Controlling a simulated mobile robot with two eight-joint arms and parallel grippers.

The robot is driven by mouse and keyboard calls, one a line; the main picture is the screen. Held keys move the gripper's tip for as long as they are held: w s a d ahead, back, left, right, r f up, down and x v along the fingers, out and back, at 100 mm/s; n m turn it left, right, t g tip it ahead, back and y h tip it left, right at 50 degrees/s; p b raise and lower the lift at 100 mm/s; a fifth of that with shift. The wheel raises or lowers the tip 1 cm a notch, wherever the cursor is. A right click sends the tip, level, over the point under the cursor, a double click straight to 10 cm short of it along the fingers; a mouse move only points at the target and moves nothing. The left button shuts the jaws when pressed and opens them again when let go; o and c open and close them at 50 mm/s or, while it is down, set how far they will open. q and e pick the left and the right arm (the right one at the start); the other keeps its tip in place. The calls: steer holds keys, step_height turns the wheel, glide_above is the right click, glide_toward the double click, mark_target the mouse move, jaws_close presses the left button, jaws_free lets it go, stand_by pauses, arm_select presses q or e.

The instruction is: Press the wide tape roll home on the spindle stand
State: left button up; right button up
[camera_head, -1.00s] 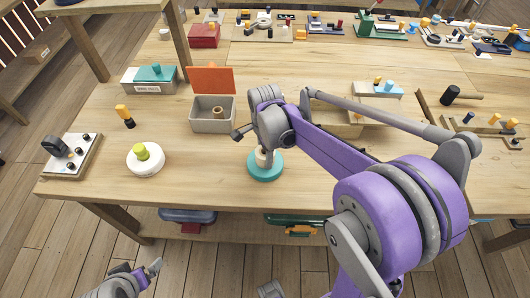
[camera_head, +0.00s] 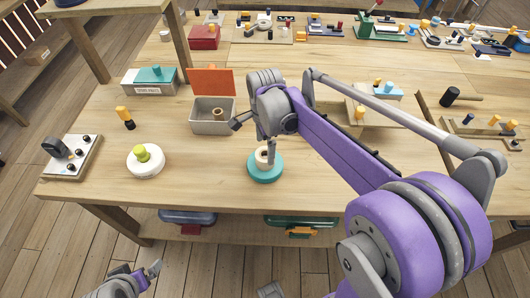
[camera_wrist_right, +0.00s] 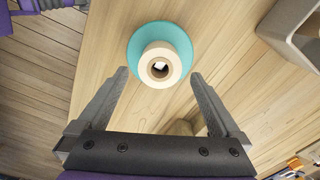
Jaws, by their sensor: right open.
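The wide tape roll (camera_head: 262,155) is cream with a brown core. It sits on the teal round base of the spindle stand (camera_head: 265,173) near the table's front edge. The right wrist view shows the roll (camera_wrist_right: 160,65) from above, over the teal disc (camera_wrist_right: 135,48); how far down it sits cannot be told. My right gripper (camera_wrist_right: 160,76) is open, its fingers apart on either side of the view, with clear space between them and the roll. In the head view my right gripper (camera_head: 271,150) partly covers the roll. My left gripper (camera_head: 152,271) is low at the left, off the table.
A grey bin (camera_head: 212,127) with a raised orange lid holds a tan roll. A wooden tray (camera_head: 375,118) lies behind my right arm. The tabletop between the white piece and the stand is bare.

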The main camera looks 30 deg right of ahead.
step_height(320, 180, up, 5)
steer(key=shift+r, duration=0.2)
stand_by(0.5)
steer(key=s+a+f+n+t, duration=0.2)
steer(key=s+a+f+n, duration=0.1)
steer(key=s+n, duration=0.4)
steer(key=s+a+f+n+t+p, duration=0.1)
steer(key=s+a+f+n+t, duration=0.2)
steer(key=s+n, duration=0.5)
steer(key=n, duration=0.4)
steer(key=shift+s+a+f+n, duration=0.3)
steer(key=shift+a+f, duration=0.05)
steer(key=shift+a, duration=0.05)
